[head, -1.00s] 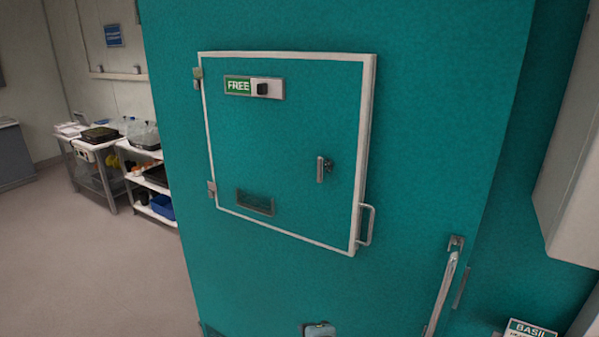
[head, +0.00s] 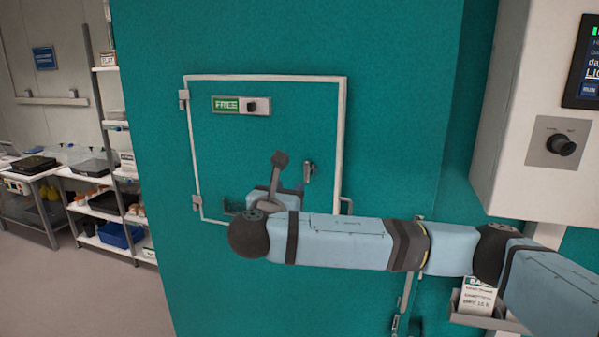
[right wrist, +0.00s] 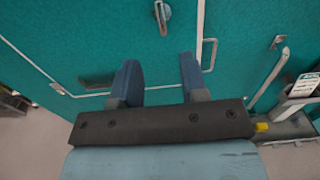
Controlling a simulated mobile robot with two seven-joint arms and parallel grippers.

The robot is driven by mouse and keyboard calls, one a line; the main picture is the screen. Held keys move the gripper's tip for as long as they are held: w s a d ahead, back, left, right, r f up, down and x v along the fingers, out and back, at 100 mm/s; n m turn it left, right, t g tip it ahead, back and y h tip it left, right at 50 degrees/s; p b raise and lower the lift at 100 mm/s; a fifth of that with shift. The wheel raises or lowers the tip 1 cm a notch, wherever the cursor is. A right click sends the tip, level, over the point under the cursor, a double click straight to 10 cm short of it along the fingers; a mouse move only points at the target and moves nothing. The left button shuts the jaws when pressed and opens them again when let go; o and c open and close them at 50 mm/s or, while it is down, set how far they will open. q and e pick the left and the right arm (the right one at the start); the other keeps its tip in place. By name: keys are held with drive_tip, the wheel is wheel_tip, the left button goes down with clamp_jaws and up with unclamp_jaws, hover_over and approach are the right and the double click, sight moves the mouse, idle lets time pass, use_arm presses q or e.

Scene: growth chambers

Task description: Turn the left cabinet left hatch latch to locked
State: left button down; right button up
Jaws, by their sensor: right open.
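The hatch (head: 215,150) is a teal door with a white frame on the teal cabinet, and it looks shut. Its latch (head: 309,172) is a small metal handle near the right side, pointing roughly downward. The latch also shows at the top of the right wrist view (right wrist: 162,15). My right gripper (right wrist: 160,74) is open, with nothing between its blue fingers. It is in front of the hatch, apart from the latch, which appears beyond the fingers. In the head view my right arm covers the hatch's lower edge. My left gripper is not in view.
A green FREE plate with a dark knob (head: 252,106) is on the upper hatch. A white pull handle (right wrist: 210,54) is beside its frame. A white control box (head: 530,130) juts out at right. Shelves (head: 110,180) stand at left, with open floor before them.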

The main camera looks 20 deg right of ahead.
sight(306, 171)
drive_tip(key=p+x, duration=0.3)
drive_tip(key=x, duration=1)
drive_tip(key=shift+d+p, duration=0.15)
drive_tip(key=shift+p, duration=0.2)
drive_tip(key=shift+w+d, duration=0.25)
drive_tip(key=shift+w, duration=0.1)
drive_tip(key=c, duration=0.6)
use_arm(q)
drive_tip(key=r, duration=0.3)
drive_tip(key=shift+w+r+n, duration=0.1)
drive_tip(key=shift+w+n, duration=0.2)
use_arm(e)
drive_tip(key=shift+f, duration=0.1)
clamp_jaws()
